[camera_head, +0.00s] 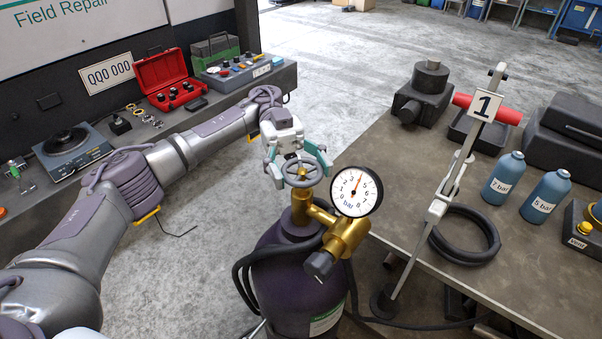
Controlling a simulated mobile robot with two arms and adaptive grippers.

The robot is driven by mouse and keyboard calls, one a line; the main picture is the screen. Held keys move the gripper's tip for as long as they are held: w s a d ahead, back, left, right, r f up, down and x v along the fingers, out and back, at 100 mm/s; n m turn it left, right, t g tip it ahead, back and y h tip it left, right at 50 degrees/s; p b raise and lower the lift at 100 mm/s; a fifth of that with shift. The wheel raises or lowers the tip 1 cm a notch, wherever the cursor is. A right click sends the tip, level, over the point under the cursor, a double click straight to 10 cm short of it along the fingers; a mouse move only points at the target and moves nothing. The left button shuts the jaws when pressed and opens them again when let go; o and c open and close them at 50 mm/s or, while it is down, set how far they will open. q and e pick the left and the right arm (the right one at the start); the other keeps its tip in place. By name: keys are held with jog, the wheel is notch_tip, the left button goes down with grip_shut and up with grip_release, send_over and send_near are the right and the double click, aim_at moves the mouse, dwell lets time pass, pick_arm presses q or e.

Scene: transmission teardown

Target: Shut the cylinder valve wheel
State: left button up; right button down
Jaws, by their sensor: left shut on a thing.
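The valve wheel (303,178) is a grey spoked handwheel on top of the brass valve of a dark purple gas cylinder (290,270). My left gripper (299,167) comes in from the left and is shut on the valve wheel, with its teal fingers at the wheel's rim. A round pressure gauge (356,191) marked in bar sits on the brass regulator (340,235) to the right of the wheel; its red needle points up, slightly right, near 4 to 5. My right gripper is not in view.
A black hose (262,252) runs around the cylinder's neck. A workbench (400,160) on the right holds blue bottles (503,178), a lever with a "1" tag (486,105) and a coiled hose. A left bench holds a red case (165,78).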

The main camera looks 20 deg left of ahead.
aim_at(302, 168)
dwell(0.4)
pick_arm(q)
jog(key=o, duration=0.9)
notch_tip(302, 168, up, 10)
jog(key=shift+r, duration=0.1)
